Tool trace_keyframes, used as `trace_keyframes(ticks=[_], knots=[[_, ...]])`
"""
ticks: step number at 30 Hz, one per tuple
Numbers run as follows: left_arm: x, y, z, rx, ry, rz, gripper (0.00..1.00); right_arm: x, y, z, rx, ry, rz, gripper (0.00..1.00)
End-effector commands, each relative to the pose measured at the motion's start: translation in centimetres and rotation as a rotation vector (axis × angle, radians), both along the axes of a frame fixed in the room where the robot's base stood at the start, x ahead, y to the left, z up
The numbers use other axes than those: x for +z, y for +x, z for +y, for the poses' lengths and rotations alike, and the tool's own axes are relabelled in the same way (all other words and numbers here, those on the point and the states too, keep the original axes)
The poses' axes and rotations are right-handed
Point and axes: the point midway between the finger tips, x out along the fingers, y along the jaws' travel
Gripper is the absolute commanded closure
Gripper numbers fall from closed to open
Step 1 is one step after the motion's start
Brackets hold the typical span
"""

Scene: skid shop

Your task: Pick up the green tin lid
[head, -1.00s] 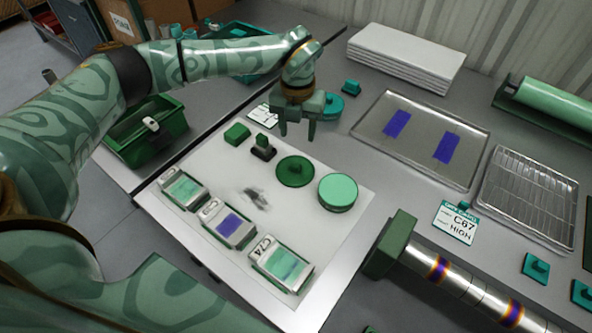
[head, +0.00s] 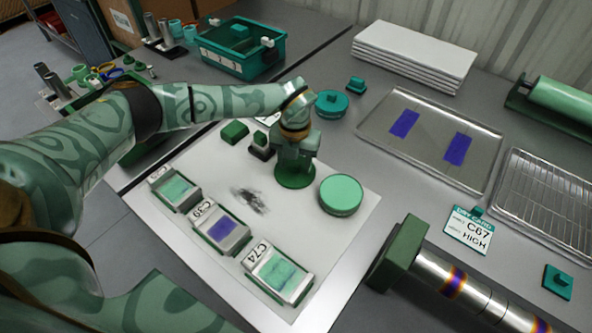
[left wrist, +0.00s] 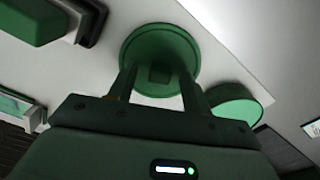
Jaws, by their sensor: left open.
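The green tin lid (head: 296,183), a dark green disc with a knob, lies flat on the white sheet. In the left wrist view the lid (left wrist: 165,42) is ahead of the fingers. My left gripper (head: 294,165) is open and points down over the lid, hiding much of it in the head view. In the left wrist view its fingers (left wrist: 157,80) stand apart on either side of the knob (left wrist: 160,74); contact cannot be told. A round tin with light green contents (head: 341,194) stands just right of the lid. My right gripper is not in view.
Sample trays (head: 222,231) line the sheet's front left edge. A green block (head: 234,132) and a small dark stamp (head: 260,146) are behind the gripper. A metal tray (head: 425,150) with purple patches lies right. A teal lidded tin (head: 331,103) stands at the back.

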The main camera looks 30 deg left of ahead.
Motion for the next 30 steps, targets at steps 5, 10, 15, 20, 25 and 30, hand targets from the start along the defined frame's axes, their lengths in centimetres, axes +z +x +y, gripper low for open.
trace_keyframes(ticks=[5,10,15,20,25,30], knots=[[0.2,0.0,0.0,0.000,-0.001,-0.001,0.81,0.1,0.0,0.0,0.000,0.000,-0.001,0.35],[0.2,0.0,0.0,0.000,0.000,0.000,0.99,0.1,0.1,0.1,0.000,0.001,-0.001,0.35],[0.2,0.0,0.0,0.000,0.000,0.000,0.99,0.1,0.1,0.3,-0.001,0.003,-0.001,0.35],[1.1,0.0,0.0,0.000,0.000,-0.002,0.99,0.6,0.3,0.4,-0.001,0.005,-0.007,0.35],[4.0,0.1,0.0,-0.001,0.000,-0.006,0.99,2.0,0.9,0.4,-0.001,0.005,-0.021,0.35],[7.8,-3.0,0.6,-0.002,0.001,-0.006,0.99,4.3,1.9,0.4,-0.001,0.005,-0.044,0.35]])
